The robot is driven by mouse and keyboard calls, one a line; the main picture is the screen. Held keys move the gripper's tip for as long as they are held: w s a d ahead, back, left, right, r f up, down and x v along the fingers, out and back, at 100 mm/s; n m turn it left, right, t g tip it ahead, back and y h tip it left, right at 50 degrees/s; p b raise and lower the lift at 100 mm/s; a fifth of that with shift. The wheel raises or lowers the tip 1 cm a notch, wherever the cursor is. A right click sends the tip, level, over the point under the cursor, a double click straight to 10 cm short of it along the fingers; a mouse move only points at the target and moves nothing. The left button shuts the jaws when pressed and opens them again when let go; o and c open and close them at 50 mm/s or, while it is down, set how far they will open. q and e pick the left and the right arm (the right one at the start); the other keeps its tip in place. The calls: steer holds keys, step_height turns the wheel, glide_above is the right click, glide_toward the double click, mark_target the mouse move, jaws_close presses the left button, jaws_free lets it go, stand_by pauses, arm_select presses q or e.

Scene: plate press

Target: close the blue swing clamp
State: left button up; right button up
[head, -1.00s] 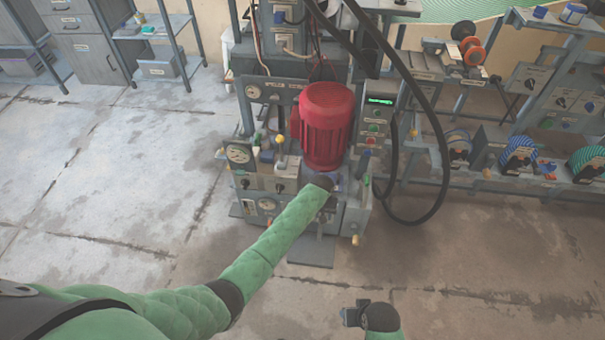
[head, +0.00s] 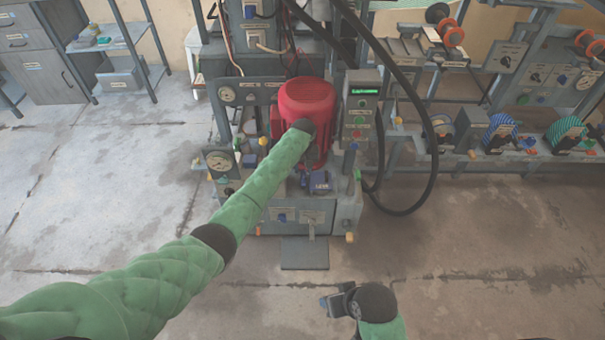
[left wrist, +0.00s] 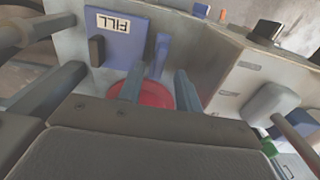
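In the left wrist view a blue plate marked FILL (left wrist: 115,38) stands on a grey housing. A narrow upright blue piece (left wrist: 159,55) beside it may be the swing clamp; I cannot tell for sure. My left gripper (left wrist: 160,70) is open, its two fingers apart, with the blue piece just beyond the gap between the tips. Contact cannot be told. In the head view the blue labelled part (head: 320,183) sits low on the press, and my left wrist hides most of the left gripper. My right gripper (head: 338,302) is low in front, away from the press.
The red motor (head: 306,105) stands right by my left wrist. A red round part (left wrist: 155,94) lies behind the fingers. A control box (head: 360,110) and a thick black hose (head: 432,150) are to the right.

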mark_target(303, 174)
arm_select(q)
steer(key=shift+f, duration=1.85)
steer(key=shift+c, duration=0.4)
jaws_close()
